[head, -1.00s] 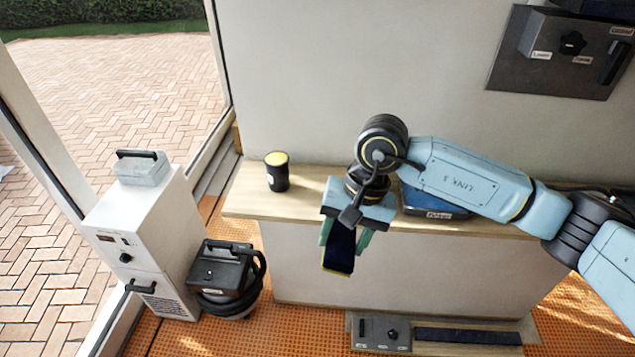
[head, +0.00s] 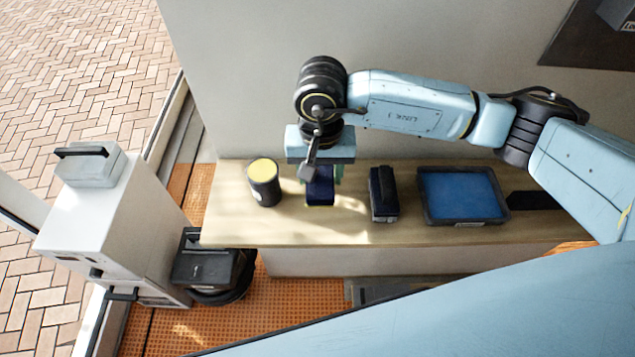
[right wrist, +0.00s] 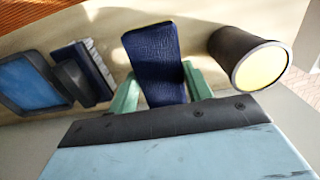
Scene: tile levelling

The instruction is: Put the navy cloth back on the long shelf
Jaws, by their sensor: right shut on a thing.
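The navy cloth (head: 320,192) is a narrow dark blue folded piece with a yellowish edge. My right gripper (head: 320,176) is shut on it over the left part of the long shelf (head: 330,231). In the right wrist view the cloth (right wrist: 155,62) stands between the green fingers of my right gripper (right wrist: 160,92), its far end toward the wooden shelf top. I cannot tell whether its lower end touches the shelf. My left gripper is not in view.
A black can with a yellow top (head: 264,183) stands close left of the cloth. A dark block-like item (head: 383,194) and a blue tray with a dark rim (head: 461,195) are to its right. A white cabinet (head: 105,225) and a black case (head: 205,262) stand left of the shelf.

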